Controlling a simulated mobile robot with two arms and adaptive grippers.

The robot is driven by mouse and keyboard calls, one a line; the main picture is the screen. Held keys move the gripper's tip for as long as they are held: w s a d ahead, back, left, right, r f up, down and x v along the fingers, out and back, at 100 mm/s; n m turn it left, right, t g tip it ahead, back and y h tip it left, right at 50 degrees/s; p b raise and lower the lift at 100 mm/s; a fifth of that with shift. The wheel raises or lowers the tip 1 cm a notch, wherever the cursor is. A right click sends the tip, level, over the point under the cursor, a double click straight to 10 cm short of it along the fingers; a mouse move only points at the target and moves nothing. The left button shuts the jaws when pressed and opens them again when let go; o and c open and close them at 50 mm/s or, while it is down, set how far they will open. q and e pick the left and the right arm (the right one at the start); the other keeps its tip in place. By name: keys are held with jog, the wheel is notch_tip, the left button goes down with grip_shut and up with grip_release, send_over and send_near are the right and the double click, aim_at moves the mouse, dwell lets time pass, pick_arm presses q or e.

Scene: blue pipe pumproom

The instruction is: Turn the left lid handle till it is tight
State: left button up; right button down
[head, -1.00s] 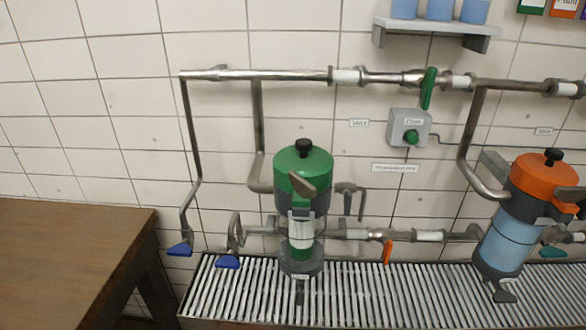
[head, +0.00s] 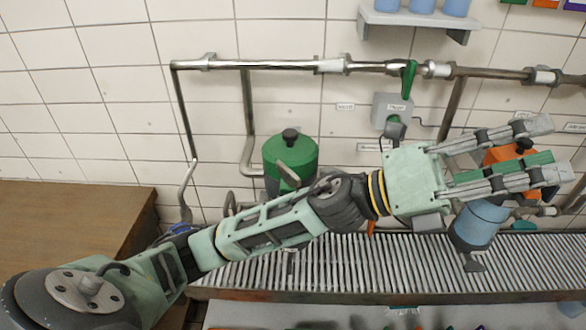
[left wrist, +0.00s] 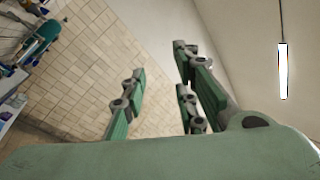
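The left filter housing has a green lid (head: 290,152) with a black knob (head: 290,136) on top, in the head view left of the middle. Its grey lid handle (head: 288,176) sticks out at the front, partly hidden by my left forearm. The lower body of the housing is hidden behind the arm. My left gripper (head: 550,150) reaches past it to the far right, in front of the orange-lidded housing, with fingers spread and nothing between them. In the left wrist view the fingers (left wrist: 155,95) are also apart, against wall and ceiling. My right gripper shows in no view.
The orange-lidded housing (head: 502,156) with a blue body stands behind my left gripper. A slatted grating (head: 345,265) runs below. A wooden table (head: 70,225) is at left, a steel pipe (head: 280,65) runs along the tiled wall, and a shelf (head: 415,22) hangs above.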

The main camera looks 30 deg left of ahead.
pick_arm(q)
jog(key=s+d+m+g+y, duration=0.1)
jog(key=s+d+m+g, duration=0.25)
jog(key=m+g, duration=0.4)
jog(key=m+y, duration=1.1)
jog(key=y, duration=1)
send_over(292, 173)
jog(key=f, duration=0.9)
jog(key=shift+d, duration=0.25)
jog(key=shift+s+a+f+y, duration=0.1)
jog(key=shift+a+y, duration=0.25)
jog(key=shift+y, duration=0.05)
notch_tip(292, 173, down, 6)
jog(key=shift+f+p, duration=0.25)
jog(key=shift+p, duration=0.3)
jog(key=shift+f, duration=0.4)
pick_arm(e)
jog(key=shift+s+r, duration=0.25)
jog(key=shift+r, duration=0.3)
